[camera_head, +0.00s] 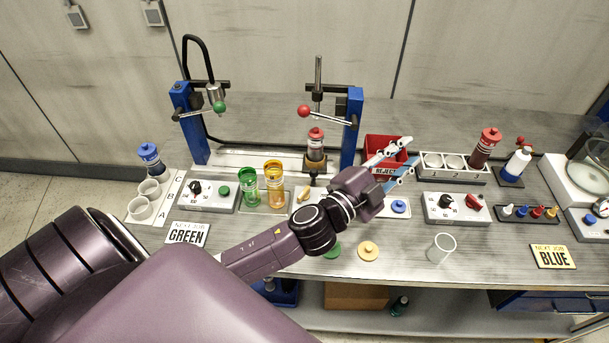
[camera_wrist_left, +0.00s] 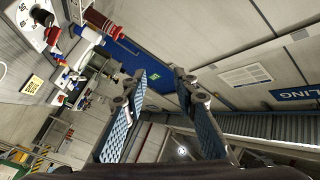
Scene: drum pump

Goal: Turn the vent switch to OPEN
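Two grey control boxes stand on the bench in the head view. The left box (camera_head: 208,197) has a black knob (camera_head: 195,188) and a green button (camera_head: 224,191). The right box (camera_head: 456,211) has a black knob (camera_head: 446,201) and a red switch (camera_head: 474,201). Their small lettering is too small to read, so I cannot tell which control is the vent switch or how it is set. My left gripper (camera_head: 402,152) is open and empty, above the bench by the red reject bin, left of and behind the right box. Its two fingers also stand apart in the left wrist view (camera_wrist_left: 160,80).
The red reject bin (camera_head: 374,147) is behind the left gripper. A blue-framed press (camera_head: 353,125) stands left of it. Green and amber cups (camera_head: 249,186) stand left of the arm. A clear cup (camera_head: 442,246) is near the front edge. Racks and bottles fill the back right.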

